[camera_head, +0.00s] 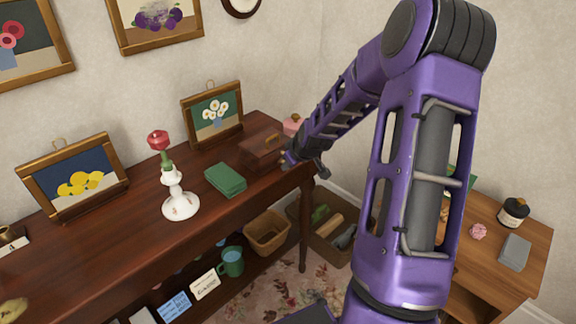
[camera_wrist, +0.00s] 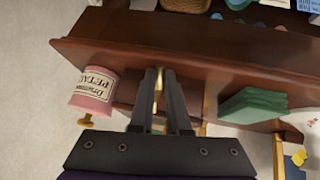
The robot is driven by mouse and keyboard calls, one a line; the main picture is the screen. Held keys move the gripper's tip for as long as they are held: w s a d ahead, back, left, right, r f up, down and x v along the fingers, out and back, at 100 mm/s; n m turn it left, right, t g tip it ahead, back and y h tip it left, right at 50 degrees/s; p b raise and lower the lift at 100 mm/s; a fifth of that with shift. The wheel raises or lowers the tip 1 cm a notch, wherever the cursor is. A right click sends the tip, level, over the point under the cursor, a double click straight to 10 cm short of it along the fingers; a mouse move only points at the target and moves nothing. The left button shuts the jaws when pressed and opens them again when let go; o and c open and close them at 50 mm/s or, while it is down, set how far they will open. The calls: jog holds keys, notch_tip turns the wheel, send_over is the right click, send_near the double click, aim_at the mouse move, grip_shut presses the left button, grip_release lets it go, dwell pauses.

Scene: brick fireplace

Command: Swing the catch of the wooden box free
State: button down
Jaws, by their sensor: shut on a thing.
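My gripper (camera_head: 291,160) is at the right front side of the box. In the wrist view the fingers of my gripper (camera_wrist: 161,80) are close together around a small upright brass piece, the catch (camera_wrist: 158,82). The box shows only in part behind the fingers (camera_wrist: 127,90). The exact position of the catch against the box is hidden by my fingers.
A pink labelled jar (camera_wrist: 93,90) stands close by, beyond the box. The table's front edge (camera_wrist: 190,63) runs close to my gripper. A framed flower picture (camera_head: 214,115) stands behind.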

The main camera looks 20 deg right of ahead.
jog(key=shift+f+t, duration=0.3)
jog(key=shift+t, duration=0.2)
jog(key=c, duration=0.9)
grip_release()
jog(key=shift+d+p+v, duration=0.2)
jog(key=shift+p+v, duration=3.3)
jog(key=shift+v, duration=5.25)
jog(key=shift+f, duration=0.1)
